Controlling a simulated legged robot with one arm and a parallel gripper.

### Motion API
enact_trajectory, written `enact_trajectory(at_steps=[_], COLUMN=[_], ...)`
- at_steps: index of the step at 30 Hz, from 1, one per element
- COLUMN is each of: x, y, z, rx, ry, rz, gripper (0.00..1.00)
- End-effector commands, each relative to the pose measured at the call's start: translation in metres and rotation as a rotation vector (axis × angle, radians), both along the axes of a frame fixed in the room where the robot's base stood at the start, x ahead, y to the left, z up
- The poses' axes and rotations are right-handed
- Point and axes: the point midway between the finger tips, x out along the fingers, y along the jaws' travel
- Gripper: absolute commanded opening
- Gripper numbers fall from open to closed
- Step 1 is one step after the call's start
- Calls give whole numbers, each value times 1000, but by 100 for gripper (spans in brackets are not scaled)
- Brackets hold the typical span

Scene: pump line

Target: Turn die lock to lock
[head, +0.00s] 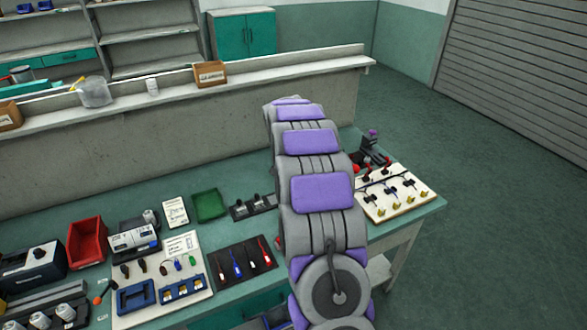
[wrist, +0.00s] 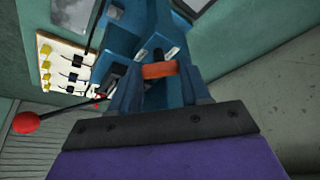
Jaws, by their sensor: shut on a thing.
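In the wrist view a blue bench tool (wrist: 125,40) fills the upper middle. A small orange-red piece (wrist: 158,70), which looks like the die lock, sits on it between the fingers of my gripper (wrist: 160,84). The gripper is shut on this piece; the exact contact is hard to see. A dark lever with a red ball knob (wrist: 27,122) reaches out to the left of the tool. In the head view my arm hides much of the bench's right part, and the lock cannot be made out there.
A pale board with several small connectors (head: 398,192) lies at the bench's right end. A red bin (head: 87,243), a green tray (head: 209,205) and a dark tray of screwdrivers (head: 241,262) stand left of my arm. The floor right of the bench is clear.

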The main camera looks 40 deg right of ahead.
Motion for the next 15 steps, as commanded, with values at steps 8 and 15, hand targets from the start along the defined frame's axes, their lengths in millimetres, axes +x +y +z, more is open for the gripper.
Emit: enact_trajectory(at_steps=[8, 15], x=[6, 9], y=[-1, 1], z=[3, 1], rx=[-9, -7], ry=[-14, -12], rz=[-259, -478], gripper=[16, 16])
